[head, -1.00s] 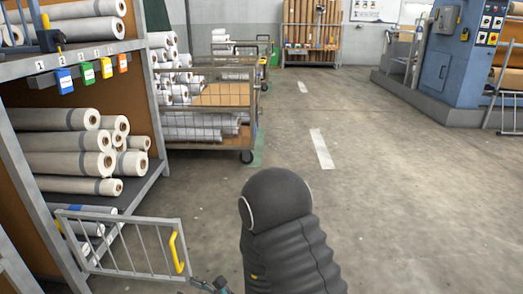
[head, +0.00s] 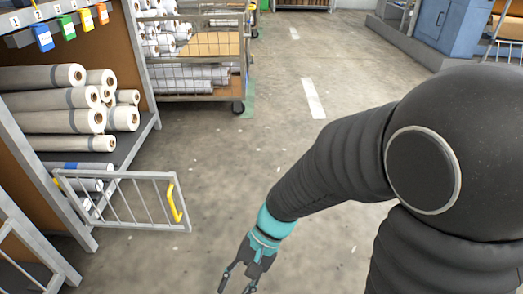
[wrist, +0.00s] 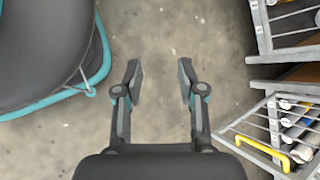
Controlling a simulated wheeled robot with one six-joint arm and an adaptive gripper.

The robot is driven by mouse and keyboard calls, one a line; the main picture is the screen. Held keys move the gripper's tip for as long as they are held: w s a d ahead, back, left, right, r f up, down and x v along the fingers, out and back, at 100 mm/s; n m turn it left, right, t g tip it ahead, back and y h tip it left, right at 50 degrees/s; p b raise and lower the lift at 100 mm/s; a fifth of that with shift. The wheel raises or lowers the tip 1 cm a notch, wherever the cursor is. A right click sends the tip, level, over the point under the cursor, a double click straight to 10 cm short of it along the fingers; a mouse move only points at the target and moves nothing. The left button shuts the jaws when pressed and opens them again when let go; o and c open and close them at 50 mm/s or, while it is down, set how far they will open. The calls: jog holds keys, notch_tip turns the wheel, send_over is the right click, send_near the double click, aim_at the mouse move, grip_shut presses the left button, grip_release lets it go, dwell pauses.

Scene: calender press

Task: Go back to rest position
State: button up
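My gripper (head: 237,279) shows at the bottom of the head view, on the end of my dark arm with its teal band. In the wrist view my gripper (wrist: 158,82) has its two fingers well apart, with only bare concrete floor between them. It is open and empty. It hangs over the floor to the right of the rack's open gate (head: 125,200) in the head view, apart from it. The gate also shows at the lower right of the wrist view (wrist: 272,138), with its yellow handle.
A rack (head: 150,137) with fabric rolls (head: 60,100) stands at the left. A wire-sided cart (head: 197,98) with rolls stands behind it. A blue machine (head: 450,28) is at the far right. The floor (head: 270,130) down the middle is clear.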

jog(key=w+d+r+n+t+h+p, duration=0.2)
jog(key=d+r+t+h+p, duration=0.3)
jog(key=d+r+t, duration=0.6)
jog(key=d+r+p, duration=0.1)
jog(key=d+r, duration=0.9)
jog(key=r, duration=0.3)
jog(key=shift+w+d+r+h+p, duration=0.15)
jog(key=shift+w+h+p, duration=0.2)
jog(key=shift+w+h, duration=0.05)
